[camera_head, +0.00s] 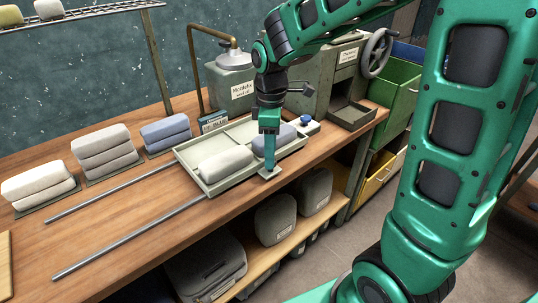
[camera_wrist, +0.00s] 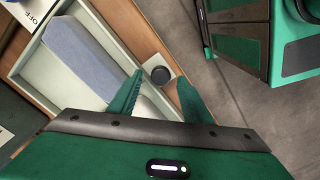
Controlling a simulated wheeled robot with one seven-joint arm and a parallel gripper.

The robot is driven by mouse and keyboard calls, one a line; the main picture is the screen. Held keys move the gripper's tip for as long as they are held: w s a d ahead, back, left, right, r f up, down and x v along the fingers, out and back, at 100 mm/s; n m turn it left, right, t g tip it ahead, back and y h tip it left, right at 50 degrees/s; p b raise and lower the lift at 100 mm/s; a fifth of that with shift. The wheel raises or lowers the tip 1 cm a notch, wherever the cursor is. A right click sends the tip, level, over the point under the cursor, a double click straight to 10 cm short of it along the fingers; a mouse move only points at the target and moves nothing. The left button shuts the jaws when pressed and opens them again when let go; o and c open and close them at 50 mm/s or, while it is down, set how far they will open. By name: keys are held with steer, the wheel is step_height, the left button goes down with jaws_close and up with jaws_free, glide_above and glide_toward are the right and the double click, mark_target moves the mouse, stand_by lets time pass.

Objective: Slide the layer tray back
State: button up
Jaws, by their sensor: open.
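The layer tray (camera_head: 229,137) is a shallow pale grey-green tray on the wooden bench, at the right end of two metal rails. It holds a cream folded bundle (camera_head: 225,163) and a blue one (camera_head: 284,134); the blue bundle (camera_wrist: 85,55) also shows in the wrist view. A small tab with a dark round knob (camera_wrist: 160,75) sticks out from the tray's front edge. My gripper (camera_head: 269,166) is lowered over this tab. In the wrist view my open fingers (camera_wrist: 160,83) stand on either side of the knob; contact cannot be told.
The two rails (camera_head: 130,237) run left across the bench, clear of objects. Folded stacks (camera_head: 104,150) stand behind them. A grey dispenser (camera_head: 231,82) and a machine with a handwheel (camera_head: 377,52) stand behind the tray. Rounded grey containers (camera_head: 276,219) sit on the shelf below.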

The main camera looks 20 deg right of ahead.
steer(key=shift+f, duration=0.85)
jaws_close()
